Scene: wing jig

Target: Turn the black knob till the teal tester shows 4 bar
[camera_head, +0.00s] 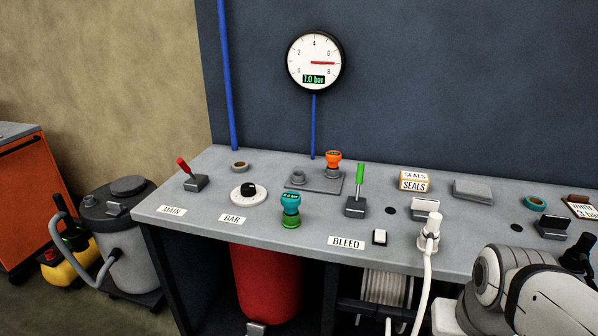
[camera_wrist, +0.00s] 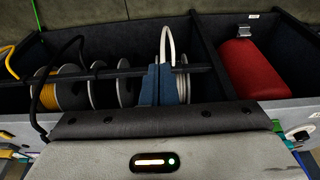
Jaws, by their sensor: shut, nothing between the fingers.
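The black knob (camera_head: 248,188) sits on a white round dial on the bench, behind the BAR label (camera_head: 232,219). The teal tester (camera_head: 290,203) stands upright to the right of the knob, on a green base; its small display is too small to read surely. The round wall gauge (camera_head: 314,61) shows 7.0 bar on its digital display. My gripper (camera_wrist: 160,84) shows in the wrist view as two blue fingers, shut and empty, in front of the under-bench space. It is away from the knob and tester, which are not clearly seen in that view.
An orange tester (camera_head: 333,158) stands on a grey plate behind. A red lever (camera_head: 183,166) and a green lever (camera_head: 359,176) rise from the bench. A white hose nozzle (camera_head: 431,228) stands at the front edge near my arm. Hose reels (camera_wrist: 70,90) and a red tank (camera_wrist: 252,68) are under the bench.

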